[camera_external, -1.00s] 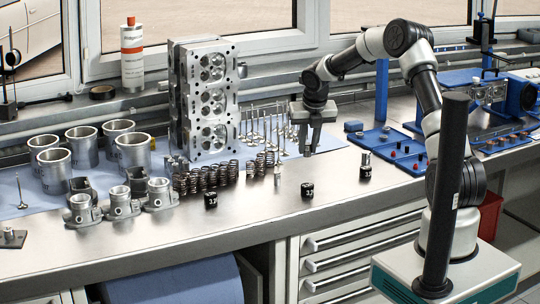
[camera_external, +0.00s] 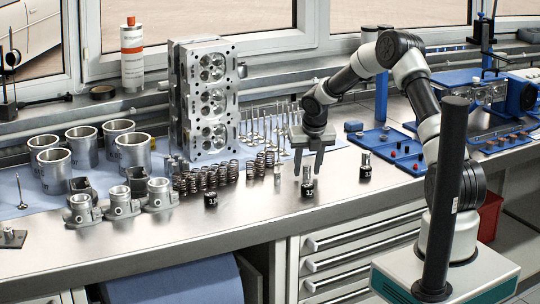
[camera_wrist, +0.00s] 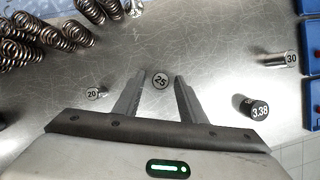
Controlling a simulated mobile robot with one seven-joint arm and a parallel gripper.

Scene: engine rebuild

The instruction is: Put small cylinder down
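The small cylinder, silver with a "25" on its top, shows between my fingertips in the wrist view (camera_wrist: 160,80). Gaps show on both sides of it. In the external view the silver cylinder (camera_external: 307,174) appears upright, between the spread fingers of my gripper (camera_external: 308,172). A black cylinder with a white label (camera_external: 307,190) shows just below it in the picture; whether the silver one stands on it or behind it I cannot tell. My gripper, also in the wrist view (camera_wrist: 160,76), is open and low over the bench. Its body hides the bench below it.
A silver cylinder marked 20 (camera_wrist: 93,93) stands to the left. A black cylinder marked 3.38 (camera_wrist: 257,107) and a silver one marked 30 (camera_wrist: 286,59) stand to the right. Springs (camera_wrist: 60,30) lie upper left. Blue trays (camera_wrist: 313,60) edge the right side.

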